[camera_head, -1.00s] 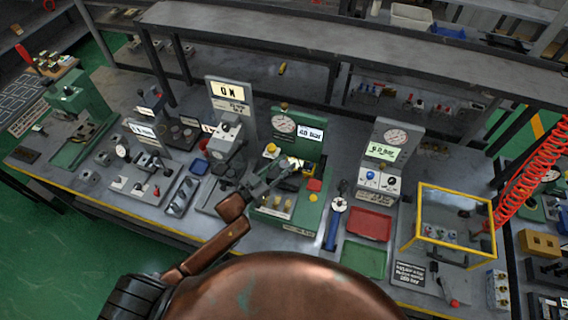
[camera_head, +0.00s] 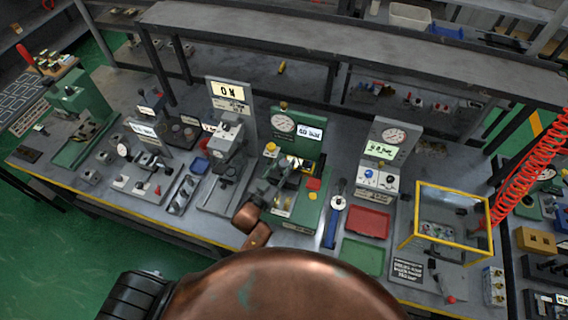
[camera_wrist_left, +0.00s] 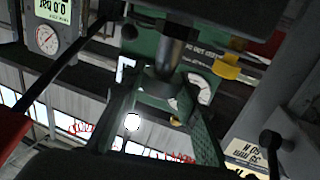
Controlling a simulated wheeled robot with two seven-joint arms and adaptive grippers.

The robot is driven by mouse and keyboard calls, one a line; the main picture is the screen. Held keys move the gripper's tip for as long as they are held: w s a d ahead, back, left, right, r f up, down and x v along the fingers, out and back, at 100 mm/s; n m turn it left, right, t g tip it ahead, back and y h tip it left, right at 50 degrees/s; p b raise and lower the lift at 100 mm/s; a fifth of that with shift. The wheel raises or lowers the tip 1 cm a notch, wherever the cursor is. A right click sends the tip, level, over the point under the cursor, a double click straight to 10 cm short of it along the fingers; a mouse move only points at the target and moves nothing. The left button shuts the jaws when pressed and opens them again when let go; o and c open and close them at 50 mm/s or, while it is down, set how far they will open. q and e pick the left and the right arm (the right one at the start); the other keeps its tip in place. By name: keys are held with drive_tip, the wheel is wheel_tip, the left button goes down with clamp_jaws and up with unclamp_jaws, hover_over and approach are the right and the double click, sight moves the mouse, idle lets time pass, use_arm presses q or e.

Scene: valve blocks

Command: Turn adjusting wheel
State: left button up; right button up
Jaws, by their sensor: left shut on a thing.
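The green test stand (camera_head: 310,142) with a round gauge and a lit display stands mid-bench in the head view. My left gripper (camera_head: 273,188) reaches in over the left front of its base. The left gripper is shut on a small part there, which I take to be the adjusting wheel; the fingers and arm hide most of it. In the left wrist view a dark cylindrical part (camera_wrist_left: 172,55) stands close to the camera, in front of the green stand (camera_wrist_left: 142,48). The wheel's turn angle cannot be read. My right gripper is not in view.
A blue tool (camera_head: 331,226), a red tray (camera_head: 367,223) and a green tray (camera_head: 362,257) lie right of the stand. A grey gauge stand (camera_head: 386,140) and a yellow-framed box (camera_head: 413,218) are further right. A grey press (camera_head: 222,155) stands close on the left.

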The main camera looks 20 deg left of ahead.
use_arm(q)
drive_tip(key=o, duration=1.2)
drive_tip(key=v, duration=1.2)
